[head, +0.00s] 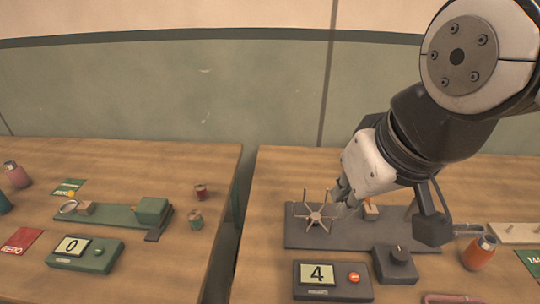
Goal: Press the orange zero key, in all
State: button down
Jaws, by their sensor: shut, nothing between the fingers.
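The orange key (354,277) is a small round button on a dark counter box (331,294), right of its pale display (318,275), which reads 4. The box stands near the front of the right table. My gripper (342,198) is shut and empty. It is farther back than the box, over the grey plate and close to the right of a spoked wheel (315,215). I cannot tell whether its fingertips touch anything. They are clear of the orange key, and nothing covers the key.
A dark knob box (396,266) stands right of the counter. An orange bottle (479,253) is farther right. The grey plate (300,238) lies behind the counter. On the left table, across a gap, a green counter box (86,257) reads 0 and has a green button.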

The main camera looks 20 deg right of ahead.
aim_at(353, 277)
jog(key=k+l+u, duration=0.25)
jog(key=l, duration=0.35)
jog(key=k+l+u, duration=0.3)
jog(key=k+l, duration=0.55)
